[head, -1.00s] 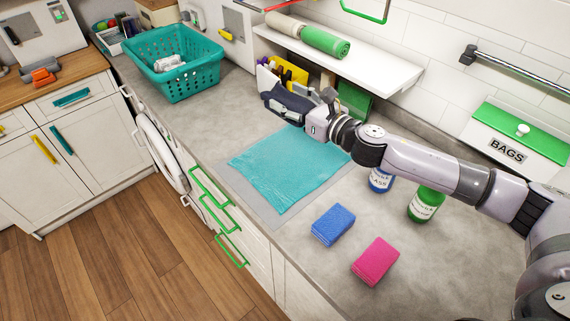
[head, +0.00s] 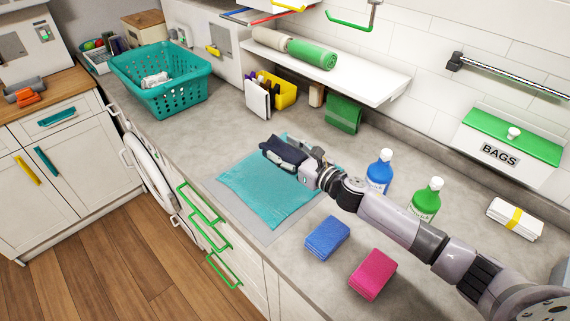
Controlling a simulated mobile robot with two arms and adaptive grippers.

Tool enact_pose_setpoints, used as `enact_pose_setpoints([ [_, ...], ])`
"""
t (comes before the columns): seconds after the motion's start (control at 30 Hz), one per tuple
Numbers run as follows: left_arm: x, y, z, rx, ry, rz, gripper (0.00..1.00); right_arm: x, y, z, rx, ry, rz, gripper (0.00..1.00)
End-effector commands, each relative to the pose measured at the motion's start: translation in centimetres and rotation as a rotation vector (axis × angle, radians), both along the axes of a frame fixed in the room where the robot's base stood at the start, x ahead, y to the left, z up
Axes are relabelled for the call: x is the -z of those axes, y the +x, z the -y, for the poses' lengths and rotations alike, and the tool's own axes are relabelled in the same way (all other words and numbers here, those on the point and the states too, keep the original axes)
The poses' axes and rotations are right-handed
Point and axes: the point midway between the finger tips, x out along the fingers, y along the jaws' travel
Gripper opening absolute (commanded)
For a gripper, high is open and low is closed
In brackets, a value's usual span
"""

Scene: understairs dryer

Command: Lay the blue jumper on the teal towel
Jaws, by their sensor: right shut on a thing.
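The teal towel (head: 258,190) lies flat on a grey mat (head: 236,212) on the counter. The jumper (head: 281,152) is a small, folded, dark navy bundle. My right gripper (head: 303,160) is shut on its right end. The jumper is over the far part of the towel and hides some of it. I cannot tell whether it touches the towel. My left gripper is out of view.
A blue folded cloth (head: 327,238) and a pink one (head: 372,274) lie in front of my right arm. A blue bottle (head: 379,173) and a green bottle (head: 426,200) stand behind it. A teal basket (head: 160,82) and a yellow caddy (head: 284,91) stand farther back.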

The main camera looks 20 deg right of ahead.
Motion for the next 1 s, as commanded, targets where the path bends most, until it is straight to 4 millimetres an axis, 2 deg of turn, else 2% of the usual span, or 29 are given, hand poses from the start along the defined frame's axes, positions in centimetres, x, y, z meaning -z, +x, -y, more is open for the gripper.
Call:
enact_pose_setpoints([
  [0.3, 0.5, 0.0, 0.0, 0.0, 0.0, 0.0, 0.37, 3.7, 0.0, 0.0, 0.001, 0.003, 0.0, 0.19],
  [0.6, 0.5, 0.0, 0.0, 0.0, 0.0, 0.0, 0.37, 4.0, 0.0, 0.0, 0.0, 0.0, 0.001, 0.19],
  [1.0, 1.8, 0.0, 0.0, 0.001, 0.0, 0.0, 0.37, 5.1, 0.0, 0.0, 0.0, 0.0, 0.001, 0.19],
])
